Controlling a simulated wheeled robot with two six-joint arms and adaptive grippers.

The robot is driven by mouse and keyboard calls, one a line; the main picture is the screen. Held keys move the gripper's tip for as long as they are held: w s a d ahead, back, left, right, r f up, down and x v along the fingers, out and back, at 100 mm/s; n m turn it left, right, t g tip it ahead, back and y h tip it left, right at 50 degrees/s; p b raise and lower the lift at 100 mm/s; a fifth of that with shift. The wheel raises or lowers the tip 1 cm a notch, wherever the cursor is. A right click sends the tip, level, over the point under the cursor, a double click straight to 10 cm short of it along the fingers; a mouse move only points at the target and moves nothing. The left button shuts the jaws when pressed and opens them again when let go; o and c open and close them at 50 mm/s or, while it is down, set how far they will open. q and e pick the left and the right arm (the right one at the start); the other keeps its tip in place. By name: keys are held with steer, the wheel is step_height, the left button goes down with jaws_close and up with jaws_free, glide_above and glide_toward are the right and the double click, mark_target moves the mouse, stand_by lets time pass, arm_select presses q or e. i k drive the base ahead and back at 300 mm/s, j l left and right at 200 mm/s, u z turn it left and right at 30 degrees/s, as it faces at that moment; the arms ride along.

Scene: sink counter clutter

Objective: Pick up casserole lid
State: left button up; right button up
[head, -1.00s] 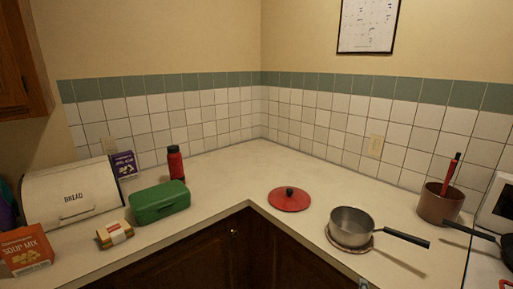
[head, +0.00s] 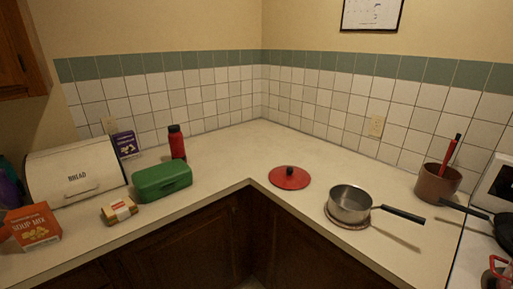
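The casserole lid (head: 289,178) is a flat red disc with a black knob in its middle. It lies knob-up on the light counter (head: 240,160) near the inner corner edge, with nothing on it. Neither of my grippers shows in the head view.
A saucepan (head: 349,204) stands on a trivet right of the lid, its black handle pointing right. A red bottle (head: 177,143), green box (head: 162,181), bread bin (head: 77,178), wrapped packet (head: 119,211) and soup mix box (head: 34,227) stand left. A brown crock (head: 437,184) stands right. Counter behind the lid is clear.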

mark_target(286, 177)
steer(key=z, duration=2.1)
steer(key=j+u, duration=0.2)
steer(key=j, duration=0.8)
steer(key=i+j+u, duration=0.2)
steer(key=j, duration=0.75)
steer(key=k, duration=0.1)
